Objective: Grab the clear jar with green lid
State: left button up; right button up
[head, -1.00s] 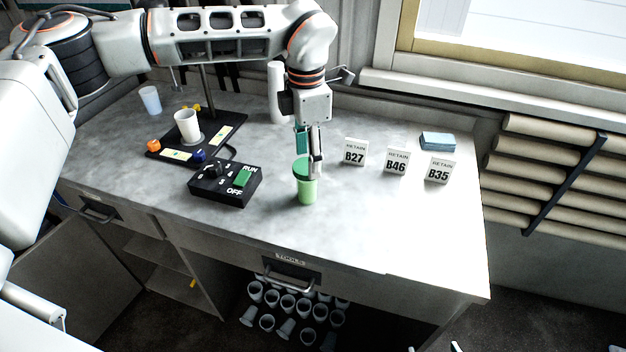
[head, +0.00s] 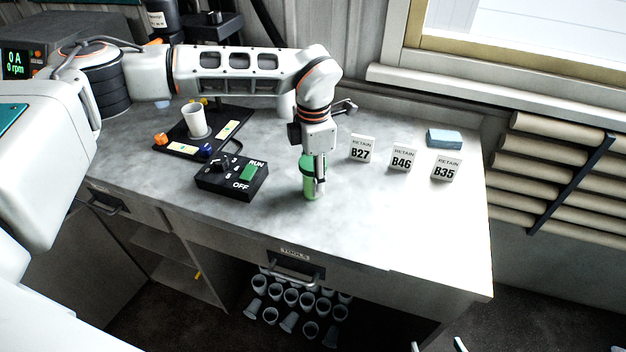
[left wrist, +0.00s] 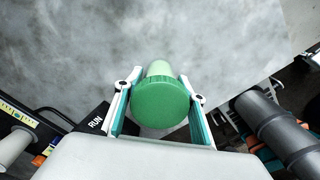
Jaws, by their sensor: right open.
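The jar with the green lid (head: 311,192) stands upright on the grey bench top, right of the black control box. Its body looks pale green. My left gripper (head: 313,178) points down over it, with its fingers around the jar's upper part. In the left wrist view the round green lid (left wrist: 160,102) lies between the two spread fingers of my left gripper (left wrist: 160,74). Narrow gaps show beside the lid, and the fingers look open; contact lower down is hidden. Only the tips of my right gripper (head: 438,346) show at the bottom edge, apart and empty.
The black RUN/OFF box (head: 232,178) sits just left of the jar. A white cup (head: 195,121) stands on a dark stand behind it. The front right bench top is clear.

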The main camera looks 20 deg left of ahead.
pick_arm(q)
jog(key=c, duration=0.8)
jog(key=shift+c, duration=0.2)
jog(key=shift+r, duration=0.2)
